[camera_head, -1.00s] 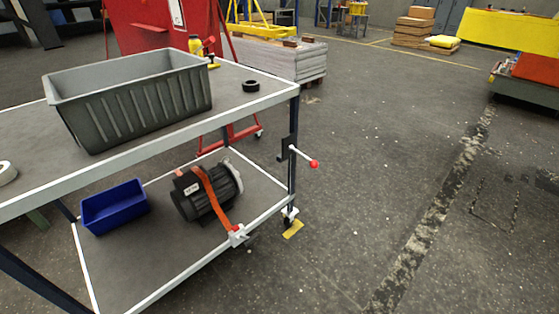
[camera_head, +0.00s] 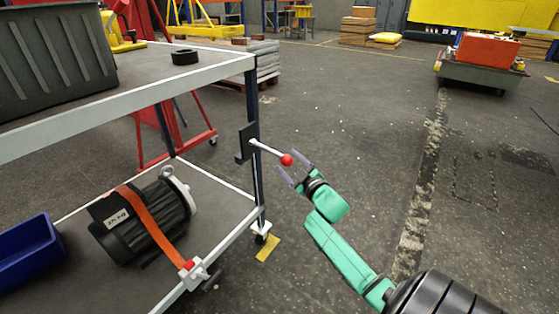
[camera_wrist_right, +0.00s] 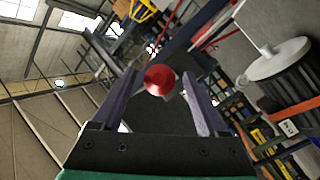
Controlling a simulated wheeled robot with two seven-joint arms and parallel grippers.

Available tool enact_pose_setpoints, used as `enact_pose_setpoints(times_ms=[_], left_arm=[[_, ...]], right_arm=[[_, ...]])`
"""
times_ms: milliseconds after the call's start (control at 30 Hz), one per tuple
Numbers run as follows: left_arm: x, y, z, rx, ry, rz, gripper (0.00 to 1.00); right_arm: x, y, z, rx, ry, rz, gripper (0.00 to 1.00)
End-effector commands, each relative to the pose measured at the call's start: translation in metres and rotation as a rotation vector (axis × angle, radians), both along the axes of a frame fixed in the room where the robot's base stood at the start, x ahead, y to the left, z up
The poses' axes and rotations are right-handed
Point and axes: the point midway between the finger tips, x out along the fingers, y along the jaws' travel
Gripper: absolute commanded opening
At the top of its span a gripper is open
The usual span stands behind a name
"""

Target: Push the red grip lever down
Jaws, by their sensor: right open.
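The grip lever is a thin pale rod with a red ball knob (camera_head: 287,160). It juts to the right from a dark bracket (camera_head: 246,143) on the cart's corner post. My right gripper (camera_head: 292,166) is open, with its two fingers on either side of the knob in the head view. In the right wrist view the red knob (camera_wrist_right: 160,80) sits between the open fingers (camera_wrist_right: 158,92), apart from both as far as I can see. The rod behind the knob is hidden there. My left gripper is out of view.

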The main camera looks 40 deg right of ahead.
Motion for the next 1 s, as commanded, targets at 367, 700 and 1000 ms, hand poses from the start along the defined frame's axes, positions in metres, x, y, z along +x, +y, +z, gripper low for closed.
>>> enact_pose_setpoints(times_ms=[367, 700, 1000], left_arm=[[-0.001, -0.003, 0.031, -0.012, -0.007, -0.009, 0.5], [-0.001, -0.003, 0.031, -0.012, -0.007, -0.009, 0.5], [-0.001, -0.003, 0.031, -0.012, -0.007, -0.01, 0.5]], right_arm=[[0.047, -0.008, -0.001, 0.0, 0.002, 0.0, 0.76], [0.047, -0.007, -0.001, 0.001, 0.002, 0.0, 0.11], [0.047, -0.007, -0.002, 0.001, 0.003, 0.0, 0.0]])
